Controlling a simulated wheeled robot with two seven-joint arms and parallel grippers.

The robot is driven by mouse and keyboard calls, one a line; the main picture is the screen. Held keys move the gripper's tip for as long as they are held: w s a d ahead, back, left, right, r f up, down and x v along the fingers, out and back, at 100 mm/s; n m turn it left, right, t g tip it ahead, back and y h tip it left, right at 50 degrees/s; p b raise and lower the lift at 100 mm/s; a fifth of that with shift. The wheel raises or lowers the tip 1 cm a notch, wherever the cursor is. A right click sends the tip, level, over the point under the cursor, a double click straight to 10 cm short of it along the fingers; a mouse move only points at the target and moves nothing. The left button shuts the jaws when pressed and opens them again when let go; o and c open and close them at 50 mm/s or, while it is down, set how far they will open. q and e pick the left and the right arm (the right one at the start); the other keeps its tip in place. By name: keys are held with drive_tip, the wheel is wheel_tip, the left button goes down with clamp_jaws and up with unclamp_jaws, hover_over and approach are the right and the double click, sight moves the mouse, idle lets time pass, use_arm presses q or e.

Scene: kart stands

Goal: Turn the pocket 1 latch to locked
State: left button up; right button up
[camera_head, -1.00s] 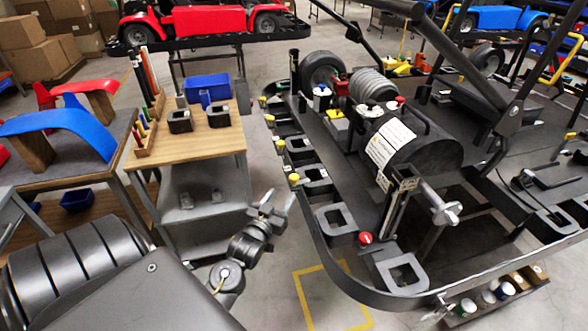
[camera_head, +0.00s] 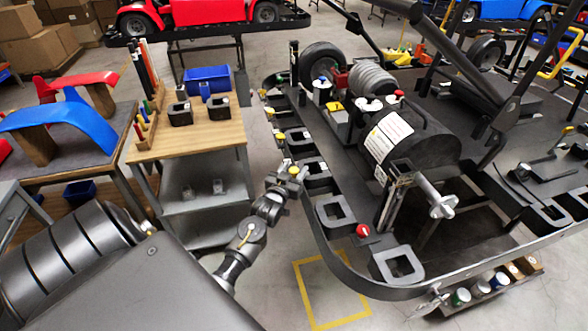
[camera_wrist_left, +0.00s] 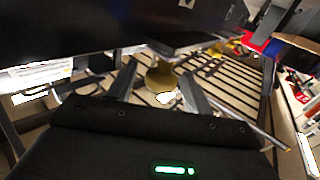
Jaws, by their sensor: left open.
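Several latch knobs line the left rim of the black kart frame (camera_head: 330,225). A yellow latch knob (camera_head: 294,170) sits beside my left gripper (camera_head: 285,181), at the rim. In the left wrist view a dull yellow knob (camera_wrist_left: 161,77) shows between the two open fingers of my left gripper (camera_wrist_left: 160,84); I cannot tell whether either finger touches it. Farther back are more yellow knobs (camera_head: 280,137), and a red knob (camera_head: 362,230) is nearer the front. I cannot read which pocket is number 1. My right gripper is out of view.
Square black pockets (camera_head: 335,210) line the frame's rim. A wooden-topped cart (camera_head: 205,138) with a blue bin (camera_head: 207,77) stands to the left. The floor between cart and kart is clear, with a yellow taped outline (camera_head: 318,325). The kart's large black drum (camera_head: 430,140) stands inward of the pockets.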

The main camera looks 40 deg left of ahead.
use_arm(q)
drive_tip(key=c, duration=0.9)
drive_tip(key=shift+m+h, duration=0.7)
drive_tip(key=shift+h, duration=0.4)
drive_tip(key=o, duration=0.9)
drive_tip(key=shift+s+f, duration=0.1)
drive_tip(key=shift+s, duration=0.2)
drive_tip(key=s+d+b, duration=0.1)
drive_tip(key=s+b, duration=0.1)
drive_tip(key=s, duration=0.8)
drive_tip(key=shift+d, duration=0.4)
